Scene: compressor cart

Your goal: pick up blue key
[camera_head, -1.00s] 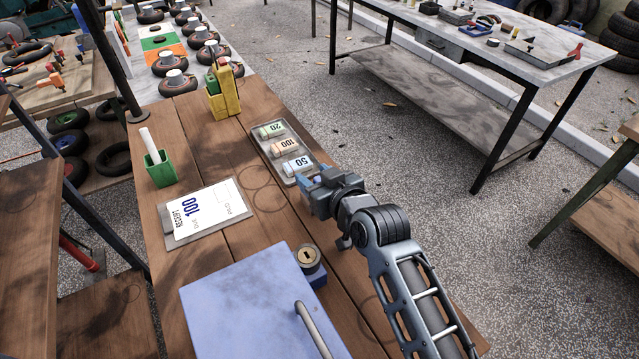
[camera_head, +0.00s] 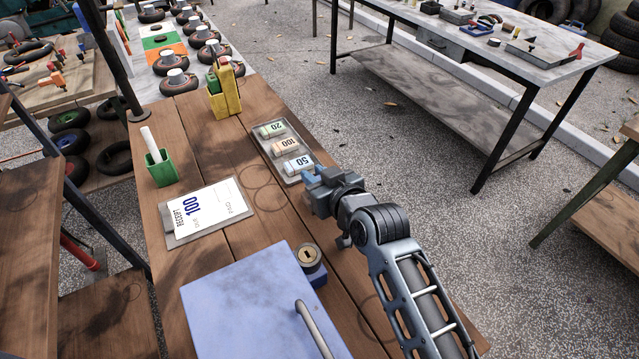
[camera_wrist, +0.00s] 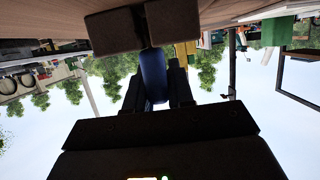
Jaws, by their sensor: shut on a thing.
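My gripper (camera_head: 315,178) is low over the wooden table, just in front of the near end of the tray of banknote rolls. It is shut on a blue thing, which I take to be the blue key (camera_wrist: 154,75). In the wrist view a smooth, rounded dark-blue part of it shows between the two dark jaws; the rest is hidden. In the head view the jaws cover most of it, and I cannot tell whether it touches the table.
The tray (camera_head: 303,181) holds rolls marked 20, 100 and 50. A blue-grey box (camera_head: 235,310) with a handle and a brass padlock (camera_head: 309,258) stand nearer. A receipt board (camera_head: 207,212), green cup (camera_head: 160,171) and yellow holder (camera_head: 226,92) are left of my gripper.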

